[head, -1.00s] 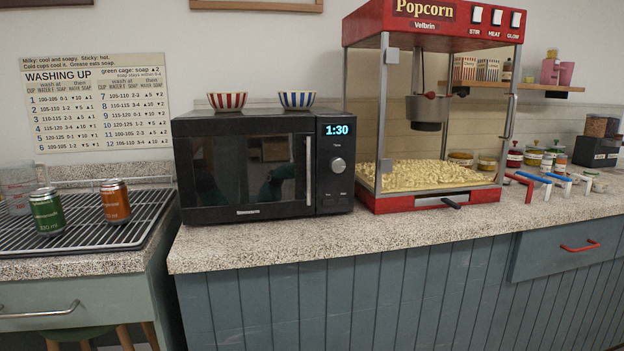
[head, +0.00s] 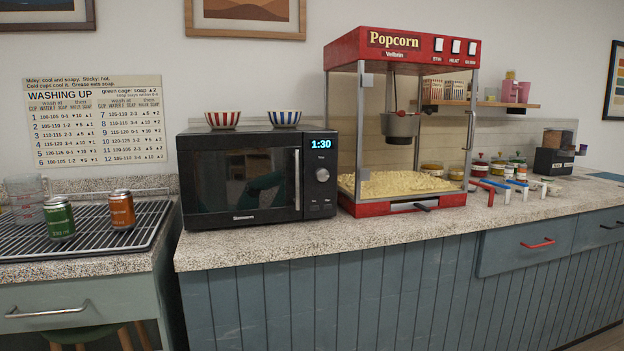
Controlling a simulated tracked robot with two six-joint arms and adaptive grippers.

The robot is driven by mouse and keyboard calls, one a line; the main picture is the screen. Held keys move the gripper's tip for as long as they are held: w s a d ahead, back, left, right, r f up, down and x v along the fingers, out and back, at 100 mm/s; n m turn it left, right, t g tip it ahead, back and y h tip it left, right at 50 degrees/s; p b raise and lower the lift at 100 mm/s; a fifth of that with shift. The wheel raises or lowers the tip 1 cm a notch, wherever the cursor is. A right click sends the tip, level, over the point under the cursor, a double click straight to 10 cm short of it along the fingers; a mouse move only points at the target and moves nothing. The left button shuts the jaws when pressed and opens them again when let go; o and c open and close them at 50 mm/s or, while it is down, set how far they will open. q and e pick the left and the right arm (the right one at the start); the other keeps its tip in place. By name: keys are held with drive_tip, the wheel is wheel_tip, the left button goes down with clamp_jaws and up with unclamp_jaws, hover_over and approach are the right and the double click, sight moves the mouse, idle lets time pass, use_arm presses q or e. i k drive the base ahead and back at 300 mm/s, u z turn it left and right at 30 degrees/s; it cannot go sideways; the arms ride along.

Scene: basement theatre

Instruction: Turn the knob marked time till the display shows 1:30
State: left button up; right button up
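A black microwave (head: 239,225) stands on the speckled counter with its door shut. Its display (head: 320,142) reads 1:30 in blue digits. A round silver knob (head: 322,175) sits below the display on the control panel. A small label above the knob is too small to read surely. Neither of my grippers is in the head view, and nothing touches the knob.
A red striped bowl (head: 222,120) and a blue striped bowl (head: 285,118) stand on the microwave. A red popcorn machine (head: 398,44) stands close on its right. Green (head: 59,219) and orange (head: 122,210) cans stand on the rack at left. The counter's front strip is clear.

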sight(322, 174)
drive_tip(key=z, duration=0.05)
drive_tip(key=i, duration=1)
drive_tip(key=u, duration=0.05)
